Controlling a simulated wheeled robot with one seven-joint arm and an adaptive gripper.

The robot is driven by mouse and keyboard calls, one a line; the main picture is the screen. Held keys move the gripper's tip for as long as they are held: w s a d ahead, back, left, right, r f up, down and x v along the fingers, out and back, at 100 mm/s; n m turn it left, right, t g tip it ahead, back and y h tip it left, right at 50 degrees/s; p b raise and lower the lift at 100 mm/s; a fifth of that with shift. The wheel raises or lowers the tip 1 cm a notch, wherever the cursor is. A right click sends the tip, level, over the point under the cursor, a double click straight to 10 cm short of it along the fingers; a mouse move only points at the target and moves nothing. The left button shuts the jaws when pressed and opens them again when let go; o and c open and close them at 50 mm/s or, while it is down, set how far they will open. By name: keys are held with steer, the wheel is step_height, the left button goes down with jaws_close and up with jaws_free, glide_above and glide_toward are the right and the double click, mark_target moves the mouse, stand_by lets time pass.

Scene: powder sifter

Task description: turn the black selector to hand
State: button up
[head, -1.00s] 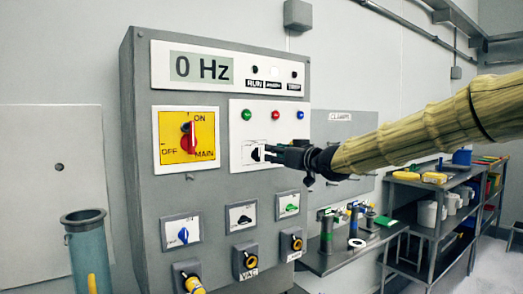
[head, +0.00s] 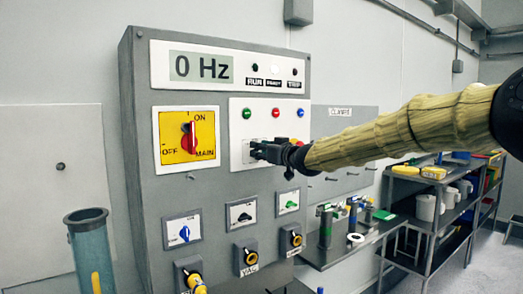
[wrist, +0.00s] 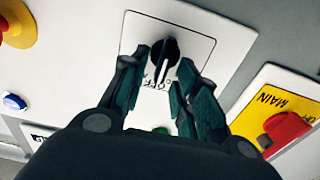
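The black selector (wrist: 165,52) sits on a white plate on the grey control cabinet. In the wrist view its pale pointer line runs down toward lettering that looks like OFF, partly hidden. My gripper (wrist: 160,64) is open, with one finger on each side of the selector knob. Whether either finger touches the knob I cannot tell. In the head view my gripper (head: 262,152) is at the white plate (head: 240,128), below the red lamp, and covers the selector.
The yellow main switch (head: 188,137) with its red handle is left of the gripper; it also shows in the wrist view (wrist: 283,125). Green, red and blue lamps (head: 275,113) are above. Smaller switches and a blue selector (head: 184,233) are below. A shelf (head: 345,250) stands right.

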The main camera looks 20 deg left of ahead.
jaws_close()
steer(key=shift+n, duration=0.3)
steer(key=shift+s+a+f+n+b, duration=0.2)
steer(key=shift+n+b, duration=0.5)
steer(key=shift+n, duration=0.65)
steer(key=shift+s+a+f+n+b, duration=0.15)
steer(key=shift+n+b, duration=0.6)
steer(key=shift+n, duration=0.65)
steer(key=shift+s+a+f+n+b, duration=0.1)
steer(key=shift+s+n+b, duration=0.1)
steer(key=shift+n+b, duration=0.85)
steer(key=shift+r+n+p, duration=0.1)
steer(key=shift+n+p, duration=0.2)
steer(key=shift+n, duration=0.2)
steer(key=shift+o, duration=1)
jaws_free()
steer(key=shift+s+d, duration=0.1)
steer(key=shift+d, duration=0.05)
